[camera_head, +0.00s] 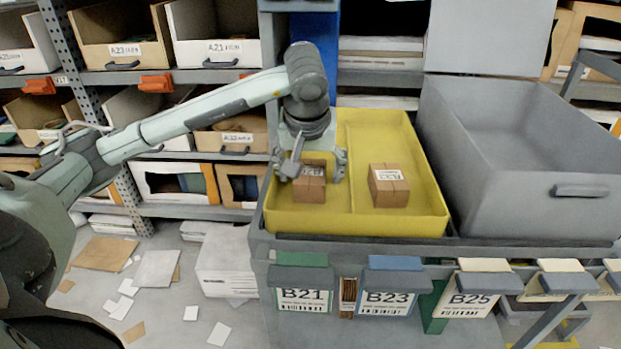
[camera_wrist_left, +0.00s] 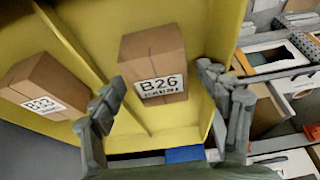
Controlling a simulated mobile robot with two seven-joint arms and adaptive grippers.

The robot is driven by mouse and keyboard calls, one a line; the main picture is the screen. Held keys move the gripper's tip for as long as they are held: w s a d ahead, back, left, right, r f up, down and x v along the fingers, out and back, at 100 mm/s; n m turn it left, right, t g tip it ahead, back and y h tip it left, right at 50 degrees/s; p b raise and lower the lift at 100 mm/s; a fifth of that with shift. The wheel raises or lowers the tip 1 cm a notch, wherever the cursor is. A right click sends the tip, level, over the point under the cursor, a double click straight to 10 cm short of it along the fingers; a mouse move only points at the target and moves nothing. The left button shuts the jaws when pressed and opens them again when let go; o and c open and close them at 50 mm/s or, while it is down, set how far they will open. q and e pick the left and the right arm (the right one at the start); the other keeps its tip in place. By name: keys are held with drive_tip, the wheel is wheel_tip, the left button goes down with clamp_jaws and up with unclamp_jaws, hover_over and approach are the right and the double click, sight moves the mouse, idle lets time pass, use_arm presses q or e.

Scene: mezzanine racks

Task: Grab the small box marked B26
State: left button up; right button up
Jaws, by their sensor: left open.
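The small brown box marked B26 (camera_wrist_left: 152,55) lies in the left compartment of a yellow tray (camera_head: 398,222). Its white label is readable in the left wrist view. In the head view the box (camera_head: 309,190) is partly covered by my left gripper (camera_head: 315,170). My left gripper is open, with its fingers on either side of the box's near part in the picture. In the left wrist view the gripper (camera_wrist_left: 170,105) is empty, and the box sits between and beyond the fingertips. I cannot tell whether a finger touches it. My right gripper is not in view.
A similar brown box (camera_head: 388,190) lies in the tray's right compartment, past a low divider (camera_head: 349,165). A large grey bin (camera_head: 520,190) stands right of the tray. Racks with labelled bins (camera_head: 217,52) are behind my left arm. Papers and cardboard litter the floor.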

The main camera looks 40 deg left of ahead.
use_arm(q)
drive_tip(key=shift+w+f, duration=0.15)
drive_tip(key=shift+f, duration=0.15)
drive_tip(key=shift+c, duration=0.4)
drive_tip(key=c, duration=1.2)
drive_tip(key=shift+r, duration=0.1)
